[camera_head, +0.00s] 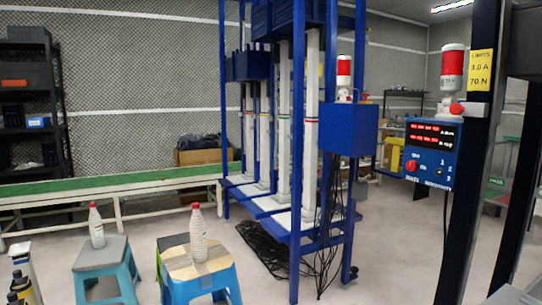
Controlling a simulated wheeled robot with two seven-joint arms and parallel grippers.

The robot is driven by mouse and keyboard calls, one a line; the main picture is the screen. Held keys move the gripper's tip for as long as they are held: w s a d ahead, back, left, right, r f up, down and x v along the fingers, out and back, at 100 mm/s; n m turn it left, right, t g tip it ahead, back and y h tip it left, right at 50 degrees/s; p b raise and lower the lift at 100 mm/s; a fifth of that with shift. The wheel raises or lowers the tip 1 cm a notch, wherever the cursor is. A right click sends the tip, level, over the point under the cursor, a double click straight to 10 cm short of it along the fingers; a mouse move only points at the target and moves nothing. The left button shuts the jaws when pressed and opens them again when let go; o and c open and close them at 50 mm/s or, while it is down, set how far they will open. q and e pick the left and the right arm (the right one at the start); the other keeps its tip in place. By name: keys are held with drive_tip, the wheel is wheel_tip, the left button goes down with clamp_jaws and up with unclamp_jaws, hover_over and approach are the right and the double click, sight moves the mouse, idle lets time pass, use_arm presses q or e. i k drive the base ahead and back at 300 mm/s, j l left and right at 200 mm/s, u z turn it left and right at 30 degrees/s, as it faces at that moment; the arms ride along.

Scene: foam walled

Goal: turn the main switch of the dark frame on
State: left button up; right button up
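The dark frame (465,165) stands at the right as black uprights. A blue control box (431,150) is mounted on it, with two lit rows of red digits (432,134). A round red knob (411,165) is at the lower left of the box face, and a small dial marked 1, 2, 3 (438,170) is to its right. The small lettering is too blurred to read surely, so I cannot tell the main switch's position. A red and white lamp (453,75) stands above the box, with a red knob (457,109) beside its base. Neither gripper is in view.
A blue frame (298,150) with white columns and its own blue box (348,128) stands mid-picture, cables beneath. Two stools (108,252) (200,262) with bottles stand front left. A green-topped bench (110,187) runs behind. Floor between the frames is clear.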

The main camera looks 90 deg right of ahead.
sight(411, 165)
drive_tip(key=l+z, duration=0.25)
drive_tip(key=l, duration=0.4)
drive_tip(key=i+l+z, duration=0.25)
drive_tip(key=l, duration=0.35)
drive_tip(key=k+l, duration=0.05)
drive_tip(key=k, duration=0.05)
